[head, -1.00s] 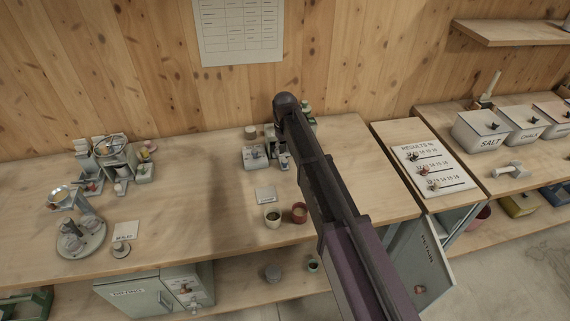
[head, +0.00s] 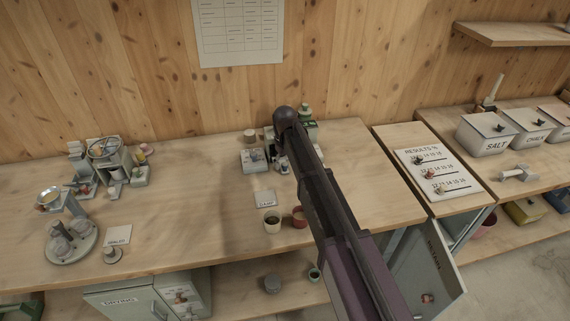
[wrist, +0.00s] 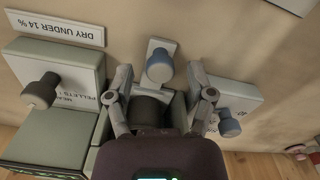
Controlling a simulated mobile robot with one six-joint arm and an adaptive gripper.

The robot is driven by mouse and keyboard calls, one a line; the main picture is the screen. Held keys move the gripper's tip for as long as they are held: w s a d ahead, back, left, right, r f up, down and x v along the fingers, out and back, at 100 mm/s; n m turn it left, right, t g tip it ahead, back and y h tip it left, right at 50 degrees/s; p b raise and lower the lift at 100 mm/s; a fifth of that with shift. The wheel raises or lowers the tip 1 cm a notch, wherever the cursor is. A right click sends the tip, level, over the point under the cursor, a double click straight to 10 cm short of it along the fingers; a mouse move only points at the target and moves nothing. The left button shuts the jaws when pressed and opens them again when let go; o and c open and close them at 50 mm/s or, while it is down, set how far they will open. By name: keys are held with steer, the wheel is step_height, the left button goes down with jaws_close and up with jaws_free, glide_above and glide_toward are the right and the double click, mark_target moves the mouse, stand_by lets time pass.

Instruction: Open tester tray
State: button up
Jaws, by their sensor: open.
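In the wrist view the tester (wrist: 52,140) is a grey-green body at the lower left. Beside it is a pale block with a brownish knob (wrist: 41,91) and a label reading "PELLETS". A blue-grey knob (wrist: 159,68) on a pale plate lies just beyond and between my fingertips, with a gap on each side. My gripper (wrist: 158,80) is open, with a dark cylinder (wrist: 147,108) in a pale housing between its fingers. I cannot tell which part is the tray. In the head view my arm hides much of the tester (head: 307,128) and my gripper.
Another blue-grey knob (wrist: 229,125) stands right of my fingers. A "DRY UNDER 14 %" plate (wrist: 55,28) lies at the upper left.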

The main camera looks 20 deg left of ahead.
steer(key=shift+c, duration=0.2)
jaws_close()
steer(key=s+d, duration=0.1)
steer(key=s, duration=0.2)
steer(key=s+d, duration=0.2)
steer(key=s, duration=0.1)
steer(key=s+d, duration=0.2)
steer(key=shift+s+d, duration=0.25)
steer(key=shift+s, duration=0.15)
steer(key=shift+o, duration=0.2)
jaws_free()
steer(key=shift+w, duration=0.1)
steer(key=shift+r, duration=0.15)
